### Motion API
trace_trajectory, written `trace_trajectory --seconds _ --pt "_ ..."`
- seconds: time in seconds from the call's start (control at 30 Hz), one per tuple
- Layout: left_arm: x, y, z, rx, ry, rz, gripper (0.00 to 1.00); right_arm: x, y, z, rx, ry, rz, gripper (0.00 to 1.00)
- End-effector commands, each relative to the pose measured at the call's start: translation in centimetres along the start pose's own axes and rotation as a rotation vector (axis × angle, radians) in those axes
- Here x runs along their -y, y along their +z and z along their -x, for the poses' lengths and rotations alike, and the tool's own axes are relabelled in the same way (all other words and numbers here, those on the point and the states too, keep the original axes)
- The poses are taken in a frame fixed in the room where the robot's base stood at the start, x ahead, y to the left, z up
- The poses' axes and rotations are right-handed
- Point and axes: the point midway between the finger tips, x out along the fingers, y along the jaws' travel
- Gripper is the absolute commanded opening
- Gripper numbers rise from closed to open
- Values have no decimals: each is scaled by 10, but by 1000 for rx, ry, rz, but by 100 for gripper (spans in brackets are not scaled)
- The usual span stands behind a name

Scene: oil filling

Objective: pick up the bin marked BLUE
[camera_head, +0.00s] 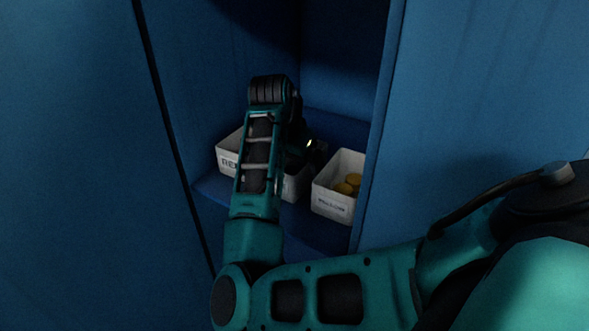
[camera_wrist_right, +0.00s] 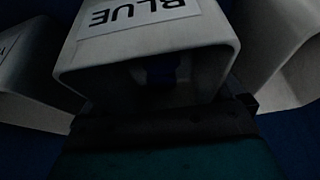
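The white bin marked BLUE (camera_wrist_right: 150,52) fills the middle of the right wrist view, its label upside down there. In the head view only part of this middle bin (camera_head: 295,188) shows; my right arm hides the rest. My right gripper (camera_wrist_right: 165,106) is right at the bin, its fingertips spread wide near the two sides of the bin. It looks open; whether the fingers touch the bin is too dark to tell. The gripper's fingers are hidden in the head view. My left gripper is in neither view.
The bins stand on a blue cabinet shelf (camera_head: 215,190). A white bin marked RED (camera_head: 226,160) is to the left, and another white bin (camera_head: 333,205) with yellow round things is close to the right. The cabinet's side walls (camera_head: 383,120) bound the space around my arm.

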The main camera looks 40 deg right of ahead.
Motion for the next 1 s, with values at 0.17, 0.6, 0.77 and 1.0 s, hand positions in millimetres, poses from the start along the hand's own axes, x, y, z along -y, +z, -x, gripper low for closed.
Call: trace_trajectory --seconds 0.17,0.6,0.77,1.0 --pt "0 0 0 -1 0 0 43 0 0 0 0 0 0 78" --pt "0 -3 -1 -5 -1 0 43 0 -3 6 -2 -2 -1 64" --pt "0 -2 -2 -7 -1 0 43 1 -14 31 -4 -5 -4 64" --pt "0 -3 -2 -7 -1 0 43 0 -32 76 -3 -4 -3 64"
